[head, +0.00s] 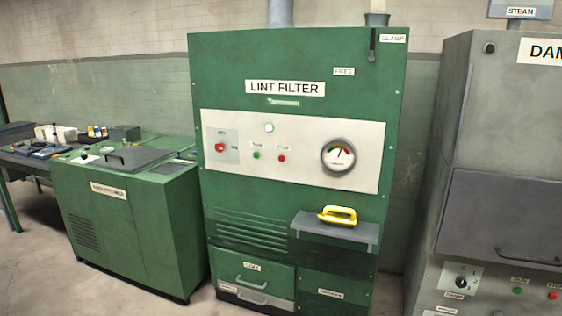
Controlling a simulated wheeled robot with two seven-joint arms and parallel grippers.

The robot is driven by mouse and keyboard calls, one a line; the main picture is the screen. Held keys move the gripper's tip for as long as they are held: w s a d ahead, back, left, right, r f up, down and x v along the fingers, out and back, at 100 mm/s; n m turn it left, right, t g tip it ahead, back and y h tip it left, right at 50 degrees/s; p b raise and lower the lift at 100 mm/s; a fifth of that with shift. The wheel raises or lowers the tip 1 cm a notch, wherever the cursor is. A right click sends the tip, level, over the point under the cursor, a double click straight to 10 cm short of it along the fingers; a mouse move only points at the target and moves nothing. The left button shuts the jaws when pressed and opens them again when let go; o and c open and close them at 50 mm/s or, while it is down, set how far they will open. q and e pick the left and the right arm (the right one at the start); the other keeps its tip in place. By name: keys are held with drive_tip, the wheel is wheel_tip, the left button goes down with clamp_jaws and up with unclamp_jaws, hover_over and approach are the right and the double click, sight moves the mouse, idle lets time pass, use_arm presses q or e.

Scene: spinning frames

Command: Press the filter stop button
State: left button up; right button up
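The lint filter (230,80) is a tall green cabinet in the middle of the head view, labelled "LINT FILTER". Its white control panel (300,165) carries a red switch (220,148) at the left, a green button (256,155), and a red button (281,158) to the right of the green one. The small labels above both buttons are too blurred to read surely; the red one looks like the stop button. A round gauge (338,155) sits at the panel's right, and a pale round lamp (269,128) above the buttons. Neither of my grippers shows.
A grey shelf (310,226) juts from the cabinet front with a yellow-handled tool (338,214) on it. A grey machine (490,130) with its own green and red buttons stands right. A low green machine (130,220) stands left. Concrete floor shows at lower left.

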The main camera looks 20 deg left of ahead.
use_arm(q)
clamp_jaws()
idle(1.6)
